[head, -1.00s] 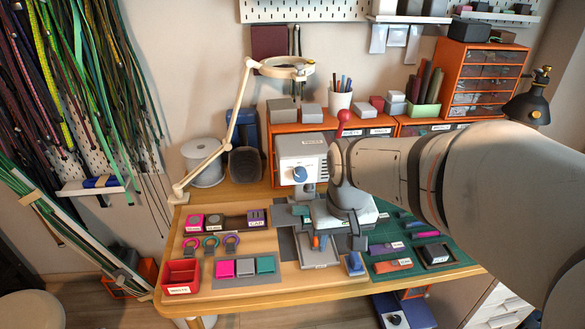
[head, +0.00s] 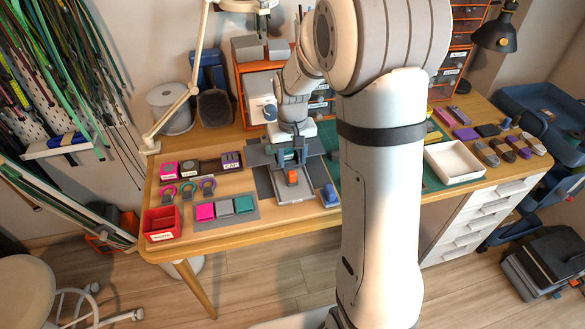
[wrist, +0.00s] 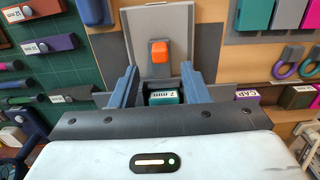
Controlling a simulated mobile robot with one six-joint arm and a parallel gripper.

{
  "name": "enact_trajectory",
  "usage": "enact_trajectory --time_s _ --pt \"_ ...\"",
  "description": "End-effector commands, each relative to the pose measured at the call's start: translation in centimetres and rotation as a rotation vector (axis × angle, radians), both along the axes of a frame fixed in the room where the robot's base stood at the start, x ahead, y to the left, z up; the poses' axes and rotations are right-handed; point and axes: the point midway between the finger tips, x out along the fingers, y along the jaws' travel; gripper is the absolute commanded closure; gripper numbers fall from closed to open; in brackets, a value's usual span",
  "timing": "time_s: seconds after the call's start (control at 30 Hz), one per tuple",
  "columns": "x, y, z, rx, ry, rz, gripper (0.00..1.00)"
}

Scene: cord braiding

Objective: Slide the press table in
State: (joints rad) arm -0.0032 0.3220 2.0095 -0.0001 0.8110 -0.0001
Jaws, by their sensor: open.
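The press table is a flat light-grey plate (head: 297,194) projecting toward the front edge of the workbench. An upright orange handle (head: 292,177) stands on it. In the wrist view the grey plate (wrist: 178,22) lies ahead of my fingertips, with the orange handle (wrist: 159,51) just beyond them, between their lines. My gripper (head: 291,158) is open over the press, behind the handle; its two blue-grey fingers (wrist: 158,75) show apart in the wrist view. A teal block marked "2 mm" (wrist: 163,97) shows between the fingers; I cannot tell whether they touch it.
A blue piece (head: 330,194) sits right of the plate. Pink, grey and teal blocks lie on a grey mat (head: 250,216) at left, near a red bin (head: 162,223). A white tray (head: 455,163) stands at right. My arm hides part of the bench.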

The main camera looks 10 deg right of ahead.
Motion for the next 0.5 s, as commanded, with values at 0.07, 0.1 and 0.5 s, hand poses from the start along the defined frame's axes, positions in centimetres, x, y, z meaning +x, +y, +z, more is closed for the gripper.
enact_trajectory --time_s 0.07,0.1,0.5 --pt "0.0 0.0 -1.5 0.0 0.003 0.0 0.58" --pt "-0.1 0.0 -2.2 0.0 0.004 0.0 0.58" --pt "0.0 -0.1 -4.9 0.0 -0.001 -0.001 0.58"
